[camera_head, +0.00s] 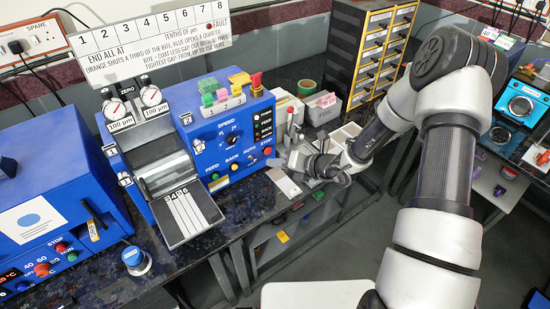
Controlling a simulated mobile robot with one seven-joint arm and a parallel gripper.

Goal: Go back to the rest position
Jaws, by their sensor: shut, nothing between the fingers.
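My arm rises from the lower right, bends at a dark elbow at the upper right and reaches down to the left. My gripper (288,162) is at the end of it, over the bench just right of the blue roller machine (220,137). It is small and seen from the side. Its fingers look shut, and no held object shows. A pale flat plate (283,183) lies just below it; I cannot tell whether they touch.
A blue box unit (60,200) stands at the left, with a blue-topped knob (134,258) beside it. A drawer cabinet (375,45) and white bins (322,108) stand behind my gripper. Another bench (515,150) is at the far right. Grey floor (340,250) is open in front.

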